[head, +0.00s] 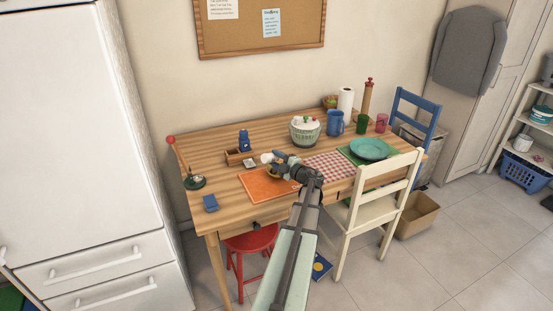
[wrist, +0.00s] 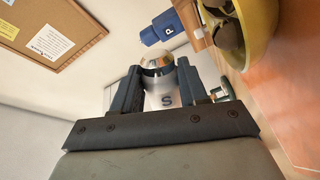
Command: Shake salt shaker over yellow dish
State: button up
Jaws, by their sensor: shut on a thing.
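My gripper (wrist: 166,84) is shut on the salt shaker (wrist: 163,99), a pale shaker marked S with a shiny metal cap. The shaker is tipped onto its side in the air, its cap pointing away from my wrist. In the head view the shaker (head: 266,158) shows as a small pale shape at my gripper (head: 277,157). The yellow dish (wrist: 258,22) is close by at the upper right of the wrist view, with dark contents. In the head view the dish (head: 271,174) is mostly hidden below my gripper, by the orange mat (head: 262,190).
A blue shaker marked P (wrist: 160,28) stands beyond the dish. A checkered cloth (head: 328,166) lies to the right. A white chair (head: 383,183) stands at the front right.

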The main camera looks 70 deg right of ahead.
jog(key=shift+r+n, duration=0.15)
jog(key=shift+n, duration=0.45)
jog(key=shift+r+n, duration=0.9)
jog(key=shift+n, duration=1.4)
jog(key=r+n, duration=0.1)
jog(key=n, duration=0.1)
jog(key=r+n, duration=0.1)
jog(key=n, duration=0.1)
jog(key=r+n, duration=0.1)
jog(key=n, duration=0.1)
jog(key=shift+s+d+r, duration=0.15)
jog(key=shift+d+r, duration=0.1)
jog(key=shift+r, duration=0.15)
jog(key=n, duration=0.2)
jog(key=r+n, duration=0.1)
jog(key=d+r+n, duration=0.1)
jog(key=n, duration=0.1)
jog(key=shift+s+n, duration=0.15)
jog(key=shift+n, duration=0.15)
jog(key=n, duration=0.1)
jog(key=r+n, duration=0.1)
jog(key=n, duration=0.2)
jog(key=shift+s+d+r+n, duration=0.2)
jog(key=shift+d+r+n, duration=0.1)
jog(key=shift+r, duration=0.1)
